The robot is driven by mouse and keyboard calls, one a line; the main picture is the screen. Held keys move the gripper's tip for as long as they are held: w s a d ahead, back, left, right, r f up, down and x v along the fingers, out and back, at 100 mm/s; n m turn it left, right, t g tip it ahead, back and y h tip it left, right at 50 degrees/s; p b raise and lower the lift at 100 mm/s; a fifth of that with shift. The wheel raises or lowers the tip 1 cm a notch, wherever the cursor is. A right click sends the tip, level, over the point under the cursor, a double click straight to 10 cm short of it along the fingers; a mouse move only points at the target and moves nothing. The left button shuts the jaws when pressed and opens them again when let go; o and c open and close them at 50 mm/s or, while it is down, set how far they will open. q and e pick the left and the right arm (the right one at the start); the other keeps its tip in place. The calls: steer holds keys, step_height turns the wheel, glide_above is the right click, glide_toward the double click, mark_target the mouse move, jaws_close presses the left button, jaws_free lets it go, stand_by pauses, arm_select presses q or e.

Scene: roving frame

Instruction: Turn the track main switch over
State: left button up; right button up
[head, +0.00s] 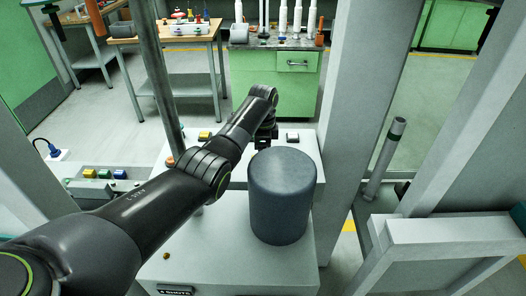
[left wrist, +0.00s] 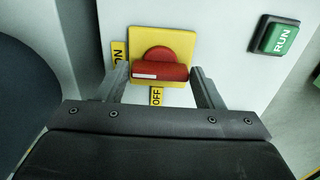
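The main switch has a red handle (left wrist: 160,71) on a yellow plate (left wrist: 176,42), fixed to a pale panel, in the left wrist view. The handle lies crosswise in that picture, with a white mark on its left half. An ON label (left wrist: 118,53) is at the plate's left, and an OFF label (left wrist: 156,96) is below it. My left gripper (left wrist: 161,80) is open, with one finger at each end of the handle and seemingly small gaps. In the head view my left gripper (head: 266,137) is over the grey cabinet, and the switch is hidden. My right gripper is out of view.
A green RUN button (left wrist: 281,38) is right of the switch. A dark cylinder (head: 282,198) stands on the cabinet (head: 225,262) beside my left arm. Grey posts (head: 350,100) flank the cabinet. A workbench (head: 160,38) and a green cabinet (head: 275,78) stand behind.

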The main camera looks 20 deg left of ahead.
arm_select(q)
steer(key=c, duration=0.6)
steer(key=shift+o, duration=0.2)
steer(key=shift+r, duration=0.1)
steer(key=n+p, duration=0.2)
steer(key=shift+r+n, duration=0.1)
steer(key=shift+n, duration=0.3)
steer(key=n+p, duration=0.2)
steer(key=n, duration=0.2)
steer(key=shift+n, duration=0.3)
steer(key=n+p, duration=0.1)
steer(key=n, duration=0.9)
steer(key=shift+p, duration=0.3)
steer(key=shift+n, duration=0.4)
